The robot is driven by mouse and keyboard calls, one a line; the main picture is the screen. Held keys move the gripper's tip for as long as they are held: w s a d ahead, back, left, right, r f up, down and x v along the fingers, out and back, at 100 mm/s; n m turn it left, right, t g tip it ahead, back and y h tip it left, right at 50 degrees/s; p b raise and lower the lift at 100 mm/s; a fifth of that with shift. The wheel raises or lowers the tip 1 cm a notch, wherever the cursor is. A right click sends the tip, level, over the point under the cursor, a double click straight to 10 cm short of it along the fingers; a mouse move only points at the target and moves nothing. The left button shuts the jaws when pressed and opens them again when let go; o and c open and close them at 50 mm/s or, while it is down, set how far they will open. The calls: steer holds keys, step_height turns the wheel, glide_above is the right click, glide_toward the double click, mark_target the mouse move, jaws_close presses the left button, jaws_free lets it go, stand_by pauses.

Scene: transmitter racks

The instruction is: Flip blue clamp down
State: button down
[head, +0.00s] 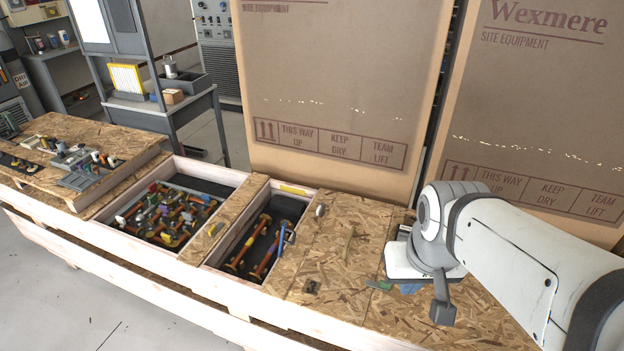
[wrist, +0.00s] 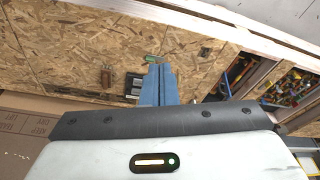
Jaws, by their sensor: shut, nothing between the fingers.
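A slim blue upright piece (head: 282,239) stands at the right edge of the narrow crate compartment in the head view. It may be the blue clamp's raised handle, but it is too small to be sure. It also shows as a thin blue streak in the wrist view (wrist: 226,84). My gripper (wrist: 157,70) has blue fingers, pressed together and empty, pointing at the chipboard top. In the head view my white wrist hides most of the gripper. The fingers are apart from the upright piece, to its right in the head view. A small green piece (head: 380,285) lies close to the fingertips.
A chipboard crate top (head: 335,265) carries a small black fitting (head: 312,287). A dark boxy item (wrist: 134,84) is beside my fingers. Tall cardboard boxes (head: 330,90) stand behind. A wooden pallet with parts (head: 55,145) lies far left.

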steer(key=shift+s+a, duration=0.1)
steer(key=shift+s, duration=0.05)
steer(key=w+a+f+m+g+y+b, duration=0.1)
steer(key=w+a+f+m+y+b, duration=0.1)
steer(key=w+a+f+m+y, duration=0.4)
steer(key=w+a+f+m+g+y+b, duration=0.1)
steer(key=w+a+f+m, duration=0.35)
steer(key=w, duration=0.35)
steer(key=w+d+f+m+t+y+b, duration=0.2)
steer(key=w+f+m+t, duration=0.2)
steer(key=w+f+m, duration=1)
steer(key=shift+w+t+y, duration=0.4)
steer(key=shift+w, duration=0.05)
steer(key=shift+a, duration=0.1)
